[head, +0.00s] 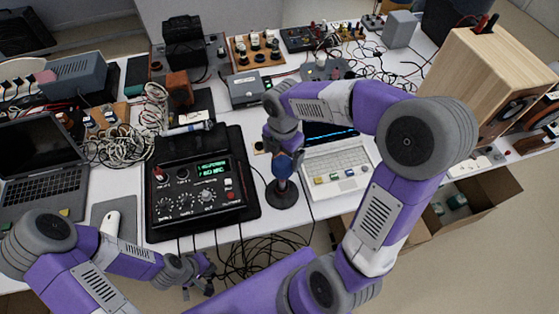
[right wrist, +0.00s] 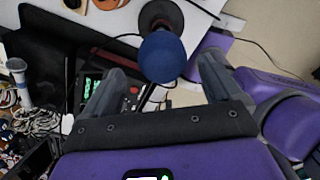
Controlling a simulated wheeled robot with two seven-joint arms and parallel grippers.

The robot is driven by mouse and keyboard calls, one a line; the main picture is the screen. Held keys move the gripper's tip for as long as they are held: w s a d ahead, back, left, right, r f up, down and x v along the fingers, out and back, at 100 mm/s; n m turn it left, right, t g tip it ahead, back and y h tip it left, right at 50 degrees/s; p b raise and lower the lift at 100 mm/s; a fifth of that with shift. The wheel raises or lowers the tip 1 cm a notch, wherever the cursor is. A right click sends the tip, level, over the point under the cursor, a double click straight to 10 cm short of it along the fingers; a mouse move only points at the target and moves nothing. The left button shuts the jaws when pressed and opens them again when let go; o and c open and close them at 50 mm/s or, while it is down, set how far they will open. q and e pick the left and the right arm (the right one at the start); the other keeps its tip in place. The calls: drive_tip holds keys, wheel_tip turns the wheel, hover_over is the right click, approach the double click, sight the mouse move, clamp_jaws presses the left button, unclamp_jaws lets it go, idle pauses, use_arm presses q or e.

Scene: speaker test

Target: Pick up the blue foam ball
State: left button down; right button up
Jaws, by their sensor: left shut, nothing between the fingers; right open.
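The blue foam ball (head: 283,167) tops a short stand with a round black base (head: 282,194), between the black instrument and the white laptop. My right gripper (head: 285,152) is over the ball and partly hides it in the head view. In the right wrist view the ball (right wrist: 162,57) lies in line with the gap between the open fingers (right wrist: 157,85), near their tips; I see no contact. My left gripper (head: 199,275) is shut and empty, in front of the table's near edge.
The black instrument with a green display (head: 200,185) is left of the stand. The white laptop (head: 336,165) is close on its right. Loose cables (head: 255,258) hang over the near edge. A wooden speaker (head: 490,90) stands at right.

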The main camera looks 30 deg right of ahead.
sight(284, 160)
wheel_tip(284, 160, down, 5)
drive_tip(key=shift+s+d+f+b, duration=0.1)
drive_tip(key=shift+d+f+b, duration=0.1)
drive_tip(key=shift+b, duration=0.6)
drive_tip(key=c, duration=1)
